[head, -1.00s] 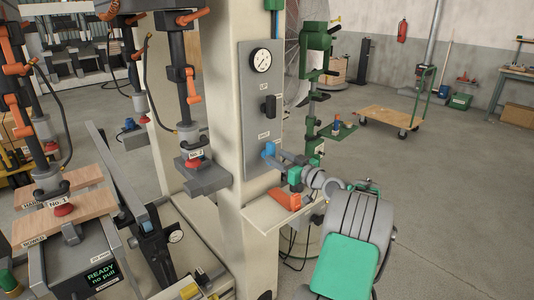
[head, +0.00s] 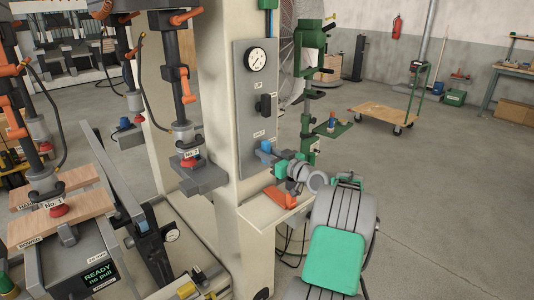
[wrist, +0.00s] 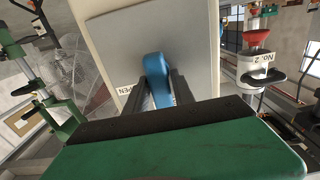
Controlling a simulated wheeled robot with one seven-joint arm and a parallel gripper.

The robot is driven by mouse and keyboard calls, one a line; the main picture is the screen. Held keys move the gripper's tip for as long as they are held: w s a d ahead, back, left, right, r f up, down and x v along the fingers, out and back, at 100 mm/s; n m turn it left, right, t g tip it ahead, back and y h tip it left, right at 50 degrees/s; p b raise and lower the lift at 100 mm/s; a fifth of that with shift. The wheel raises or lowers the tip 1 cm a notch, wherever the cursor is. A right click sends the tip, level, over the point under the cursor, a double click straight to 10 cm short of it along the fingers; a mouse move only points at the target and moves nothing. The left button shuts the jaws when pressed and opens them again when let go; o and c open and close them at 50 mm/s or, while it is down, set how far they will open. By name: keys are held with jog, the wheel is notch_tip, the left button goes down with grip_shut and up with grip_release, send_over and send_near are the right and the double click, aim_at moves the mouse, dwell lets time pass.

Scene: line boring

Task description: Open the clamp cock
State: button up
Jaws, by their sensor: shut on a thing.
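The clamp cock's blue handle (head: 265,147) is on the lower part of the grey panel (head: 243,110) on the column. In the wrist view the blue handle (wrist: 157,75) stands nearly upright against the panel. My gripper (wrist: 163,92) has its two dark fingers on either side of the handle, shut on it. In the head view my gripper (head: 277,157) reaches the panel from the right. A label ending in "PEN" (wrist: 125,90) shows left of the handle in the wrist view; its first letter is hidden or cut off.
A round gauge (head: 257,60) and a black switch (head: 266,104) sit higher on the panel. An orange piece (head: 281,198) lies on the ledge below my gripper. A green stand (head: 309,95) is close behind my arm. The floor to the right is mostly open.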

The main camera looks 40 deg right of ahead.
jog(key=shift+m, duration=0.5)
grip_shut()
jog(key=m, duration=0.3)
jog(key=shift+d+m+b, duration=0.3)
jog(key=shift+m+b, duration=0.05)
jog(key=shift+m, duration=0.05)
jog(key=m, duration=0.2)
jog(key=m+p, duration=0.1)
jog(key=m, duration=0.1)
jog(key=shift+d+f, duration=0.15)
jog(key=shift+d, duration=0.05)
jog(key=m+p, duration=0.1)
jog(key=m, duration=0.2)
jog(key=m+p, duration=0.1)
jog(key=m, duration=0.2)
jog(key=f+m+p, duration=0.1)
jog(key=m, duration=0.2)
jog(key=shift+d, duration=0.2)
jog(key=o, duration=0.9)
grip_release()
jog(key=shift+o, duration=0.2)
